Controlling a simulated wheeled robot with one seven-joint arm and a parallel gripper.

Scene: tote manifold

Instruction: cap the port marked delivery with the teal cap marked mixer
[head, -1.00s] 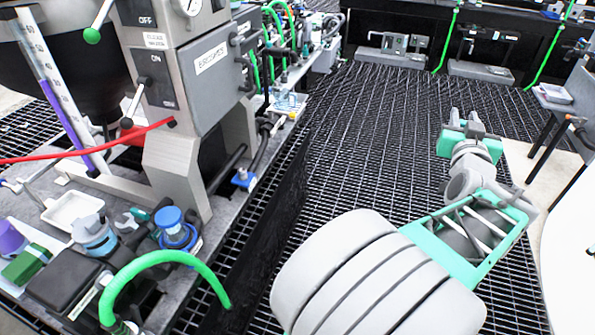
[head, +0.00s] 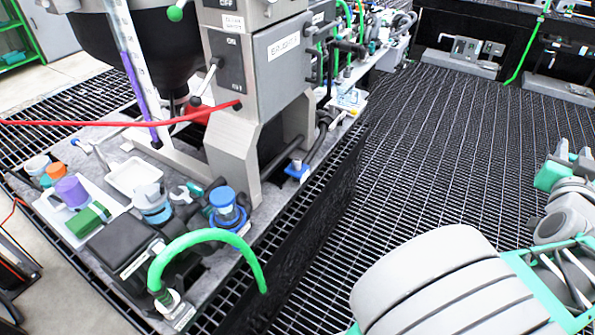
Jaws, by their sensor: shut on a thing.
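My gripper (head: 573,158) is at the right edge of the head view, over the floor grating and well away from the bench. Its grey fingers point up in the picture. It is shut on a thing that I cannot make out. I cannot pick out the teal cap marked mixer. No marking reading delivery is legible, so I cannot tell which port it is. On the bench, a fitting with a blue top (head: 225,205) stands upright beside a pale blue round piece (head: 152,203). A small teal piece (head: 194,190) lies between them, partly hidden.
A green hose (head: 195,240) arches over the bench's front edge. A grey machine (head: 255,80) with a red hose (head: 100,123) stands behind. A purple cup (head: 71,190), green block (head: 88,219) and white tray (head: 133,177) are at left. The grating (head: 430,150) is open floor.

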